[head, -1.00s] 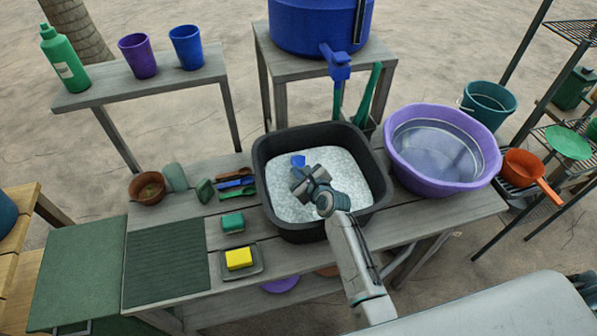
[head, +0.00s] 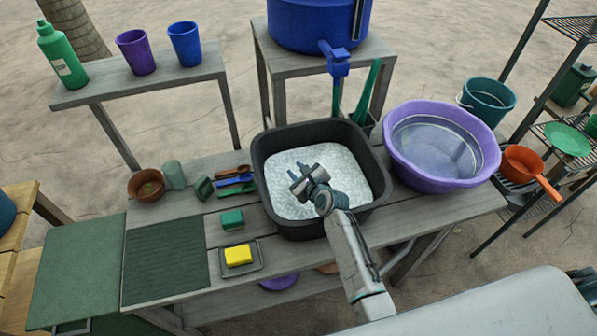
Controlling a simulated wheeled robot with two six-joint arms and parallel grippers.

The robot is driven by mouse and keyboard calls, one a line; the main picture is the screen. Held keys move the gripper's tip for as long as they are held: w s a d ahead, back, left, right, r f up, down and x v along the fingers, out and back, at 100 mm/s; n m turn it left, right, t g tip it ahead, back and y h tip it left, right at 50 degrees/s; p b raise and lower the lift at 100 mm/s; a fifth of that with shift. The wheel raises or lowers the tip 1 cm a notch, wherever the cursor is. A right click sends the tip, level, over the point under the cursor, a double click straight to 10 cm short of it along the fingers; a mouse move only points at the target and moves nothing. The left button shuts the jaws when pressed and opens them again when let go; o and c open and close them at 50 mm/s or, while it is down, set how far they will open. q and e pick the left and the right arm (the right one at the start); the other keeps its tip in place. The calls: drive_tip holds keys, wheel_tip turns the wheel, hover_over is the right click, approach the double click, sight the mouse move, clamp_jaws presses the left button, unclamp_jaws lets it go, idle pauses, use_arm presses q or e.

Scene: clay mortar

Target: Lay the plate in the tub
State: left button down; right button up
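The dark tub (head: 262,165) of white suds stands on the middle of the wooden bench. A purple tub (head: 400,160) of clear water stands to its right. My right gripper (head: 298,166) is over the suds in the dark tub, with its two fingers apart and nothing seen between them. No plate shows in the dark tub; whether one lies under the suds is hidden. A green plate-like disc (head: 568,140) lies on the rack at right, and a purple disc (head: 279,282) shows partly under the bench. My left gripper is not in view.
Left of the dark tub are coloured utensils (head: 235,180), a green sponge (head: 232,219), a yellow sponge (head: 238,256) on a dish, and a brown bowl (head: 146,186). A ribbed dark mat (head: 165,262) is bare. A blue water container (head: 310,25) stands behind.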

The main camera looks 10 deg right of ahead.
drive_tip(key=r+v, duration=0.1)
drive_tip(key=v, duration=1.1)
drive_tip(key=shift+b, duration=0.45)
drive_tip(key=shift+r, duration=0.25)
